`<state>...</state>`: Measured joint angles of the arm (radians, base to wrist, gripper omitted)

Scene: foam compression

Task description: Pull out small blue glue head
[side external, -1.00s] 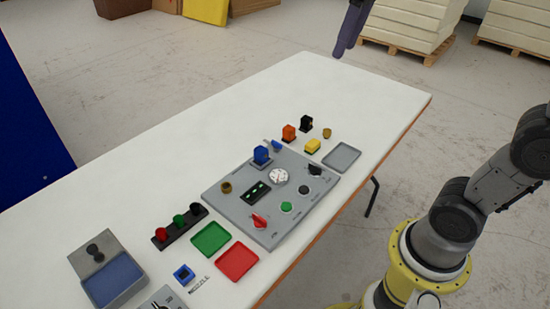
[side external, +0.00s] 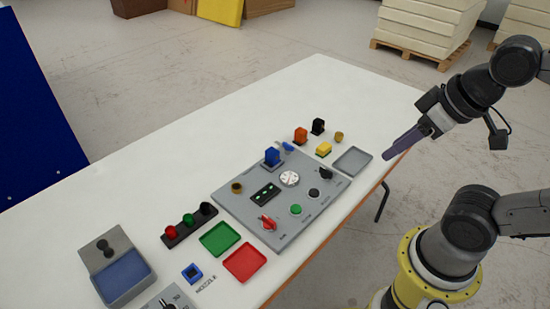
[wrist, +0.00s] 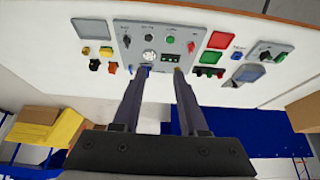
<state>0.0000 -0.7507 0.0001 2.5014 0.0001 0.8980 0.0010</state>
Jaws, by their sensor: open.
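Several blue pieces could be the small blue glue head, and I cannot tell which. An upright blue block (side external: 272,157) stands at the back edge of the grey panel (side external: 240,208), with a smaller blue piece (side external: 287,146) just behind it. A small blue square piece with a dark centre (side external: 192,273) lies on the table at front left, beside printed lettering. My gripper (side external: 388,156) hangs over the table's right edge, right of the panel and away from all blue pieces. In the wrist view its two fingers (wrist: 160,74) are apart and empty, overlapping the panel's edge in the picture.
Orange (side external: 300,135), black (side external: 318,126) and yellow (side external: 323,149) blocks stand behind the panel. A grey tray (side external: 353,160) lies between panel and gripper. Green (side external: 220,239) and red (side external: 245,262) trays lie in front. The table's far part is clear.

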